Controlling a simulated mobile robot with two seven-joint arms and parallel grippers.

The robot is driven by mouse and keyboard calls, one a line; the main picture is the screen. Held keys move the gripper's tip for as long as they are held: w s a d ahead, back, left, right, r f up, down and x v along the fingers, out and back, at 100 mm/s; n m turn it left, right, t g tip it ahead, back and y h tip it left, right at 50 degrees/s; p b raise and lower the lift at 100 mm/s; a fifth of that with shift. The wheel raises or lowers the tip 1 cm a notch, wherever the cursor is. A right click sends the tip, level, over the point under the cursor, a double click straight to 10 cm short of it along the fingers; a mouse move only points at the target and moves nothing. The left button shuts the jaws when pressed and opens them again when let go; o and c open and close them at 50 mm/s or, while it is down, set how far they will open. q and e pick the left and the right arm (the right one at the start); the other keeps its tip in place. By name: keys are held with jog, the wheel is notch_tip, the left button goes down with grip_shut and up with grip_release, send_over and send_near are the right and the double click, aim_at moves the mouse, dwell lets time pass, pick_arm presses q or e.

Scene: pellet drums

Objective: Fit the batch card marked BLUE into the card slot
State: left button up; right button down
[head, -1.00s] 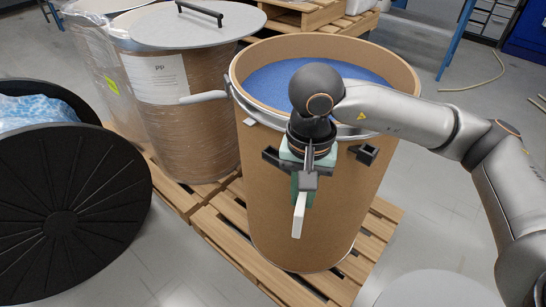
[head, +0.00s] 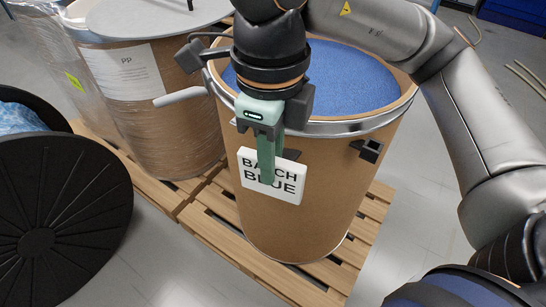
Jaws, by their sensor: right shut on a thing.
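The white batch card (head: 291,187) reads "BATCH BLUE" in black and faces me, slightly tilted. My right gripper (head: 267,178) points down with its green fingers shut on the card, covering part of the lettering. The card hangs in front of the wall of the open brown drum (head: 330,190); I cannot tell the gap between them. A black square bracket (head: 368,149) is on the drum wall to the right of the card. Another dark piece (head: 292,155) is partly hidden behind the gripper. Which is the card slot is unclear. My left gripper is not in view.
A wrapped PP drum (head: 150,110) stands behind left. A black ribbed disc (head: 60,225) is at far left.

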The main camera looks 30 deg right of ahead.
jog(key=shift+w+r+m, duration=0.2)
jog(key=shift+r+m, duration=0.2)
jog(key=shift+m, duration=0.8)
jog(key=w+d+f, duration=0.2)
jog(key=w+f, duration=0.1)
jog(key=f, duration=0.1)
jog(key=w+d+f, duration=0.3)
jog(key=w+f, duration=0.1)
jog(key=w+d+f+p, duration=0.1)
jog(key=w+d+f, duration=0.1)
jog(key=w+f, duration=0.2)
jog(key=shift+w+d+f, duration=0.25)
jog(key=shift+f, duration=0.35)
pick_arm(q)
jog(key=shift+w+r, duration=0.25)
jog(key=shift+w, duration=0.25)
pick_arm(e)
jog(key=c, duration=0.8)
grip_release()
jog(key=shift+r, duration=0.1)
jog(key=shift+r, duration=0.15)
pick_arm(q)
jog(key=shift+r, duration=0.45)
pick_arm(e)
notch_tip(320, 180, up, 12)
jog(key=shift+f, duration=0.1)
